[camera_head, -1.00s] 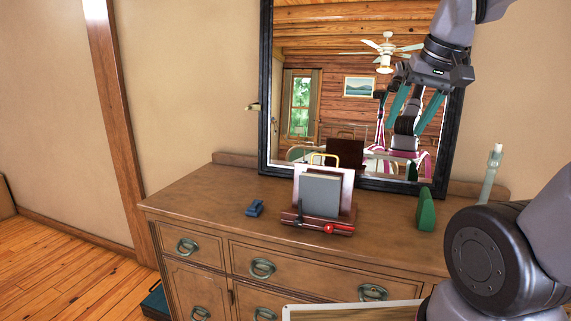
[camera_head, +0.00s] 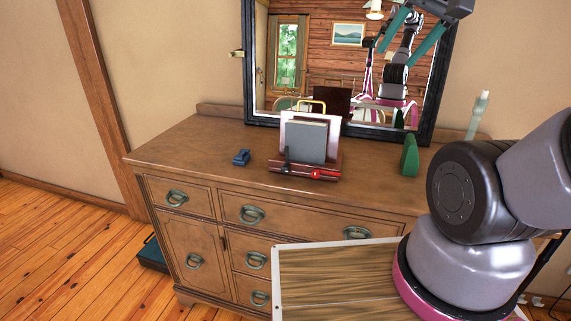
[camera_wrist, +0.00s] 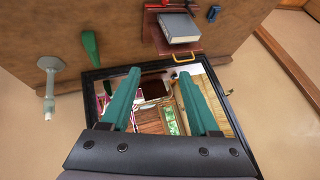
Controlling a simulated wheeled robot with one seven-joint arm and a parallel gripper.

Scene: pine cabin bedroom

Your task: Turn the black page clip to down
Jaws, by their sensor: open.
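A dark red book stand (camera_head: 300,169) holding a grey book (camera_head: 306,142) stands on the dresser. The black page clip (camera_head: 287,160) is at the stand's lower left front and points up, against the book's lower left edge. A red clip (camera_head: 322,174) lies level along the lower right front. In the wrist view, the stand (camera_wrist: 157,42) and book (camera_wrist: 180,28) appear upside down at the top; I cannot make out the black clip there. My gripper (camera_wrist: 159,73) is open and empty, its teal fingers in front of the mirror. It is well away from the clip, above and right in the head view.
The wooden dresser (camera_head: 185,142) backs onto a black-framed mirror (camera_head: 440,90) that reflects my arm. A blue object (camera_head: 241,157) lies left of the stand. A green object (camera_head: 409,155) and pale bottle-like item (camera_head: 478,112) stand right. The dresser top's left side is mostly clear.

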